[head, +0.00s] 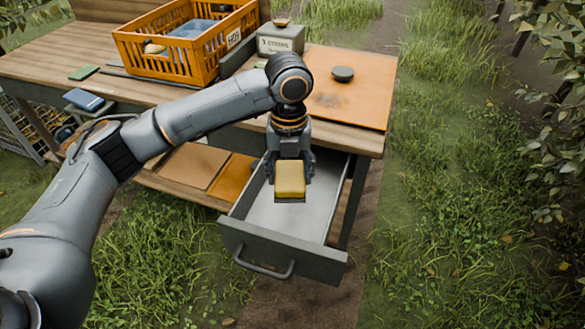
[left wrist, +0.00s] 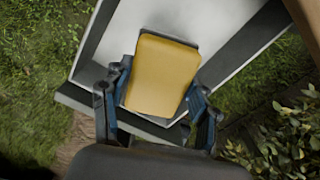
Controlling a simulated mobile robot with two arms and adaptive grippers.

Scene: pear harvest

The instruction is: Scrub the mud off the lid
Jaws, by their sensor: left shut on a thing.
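My left gripper (head: 289,172) is shut on a yellow sponge (head: 290,182) with a dark strip along its lower edge. It holds the sponge over the open drawer (head: 270,250). In the left wrist view the sponge (left wrist: 162,75) sits between the two fingers, with the pale drawer bottom (left wrist: 225,28) behind it. My right gripper is not in view.
An orange crate (head: 165,66) stands at the back of the wooden bench (head: 30,68), beside a grey labelled box (head: 281,40). A green pad (head: 84,72) and a blue item (head: 84,99) lie at the left.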

